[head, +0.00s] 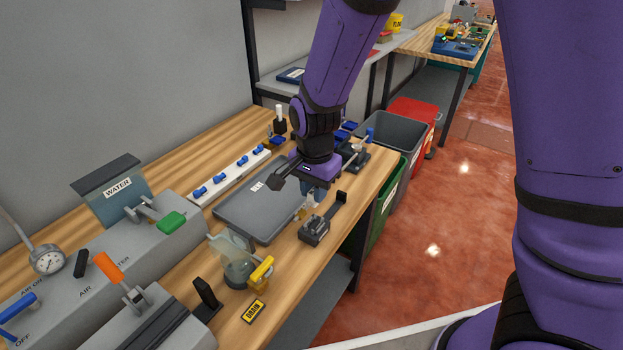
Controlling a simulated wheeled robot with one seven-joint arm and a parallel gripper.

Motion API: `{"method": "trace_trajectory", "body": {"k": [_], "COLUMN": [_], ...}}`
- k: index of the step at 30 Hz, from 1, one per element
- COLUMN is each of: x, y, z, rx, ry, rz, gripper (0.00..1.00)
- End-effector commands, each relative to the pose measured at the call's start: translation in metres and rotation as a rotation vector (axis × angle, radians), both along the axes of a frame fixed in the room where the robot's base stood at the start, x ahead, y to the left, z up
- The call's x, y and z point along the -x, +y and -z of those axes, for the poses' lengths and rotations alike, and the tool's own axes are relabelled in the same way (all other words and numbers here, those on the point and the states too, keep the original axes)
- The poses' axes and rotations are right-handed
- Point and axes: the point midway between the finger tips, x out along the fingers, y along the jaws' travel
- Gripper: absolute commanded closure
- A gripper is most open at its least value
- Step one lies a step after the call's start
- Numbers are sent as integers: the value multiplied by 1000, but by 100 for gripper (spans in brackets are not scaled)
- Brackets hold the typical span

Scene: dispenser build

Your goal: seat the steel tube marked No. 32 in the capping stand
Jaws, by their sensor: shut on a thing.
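My gripper (299,184) is at the right part of the bench, above the right edge of the grey tray, pointing down. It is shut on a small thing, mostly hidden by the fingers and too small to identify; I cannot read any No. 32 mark. A small pale and amber piece (302,211) shows just below the gripper; I cannot tell if it is held or standing. A dark grey block fixture with a black bar and upright (314,231) stands on the bench just in front of the gripper; I cannot tell whether this is the capping stand.
The grey tray (236,222) lies mid-bench, a white rail with blue pieces (217,182) behind it. Bins (396,135) stand beyond the right edge.

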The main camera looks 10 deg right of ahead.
Motion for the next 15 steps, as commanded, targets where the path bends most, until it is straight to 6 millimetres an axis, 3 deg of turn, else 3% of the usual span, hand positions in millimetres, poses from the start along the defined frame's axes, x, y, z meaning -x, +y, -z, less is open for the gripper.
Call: {"method": "trace_trajectory", "body": {"k": [15], "x": [0], "y": [0], "z": [33], "rx": [1], "ry": [2], "rz": [1], "gripper": [100]}}
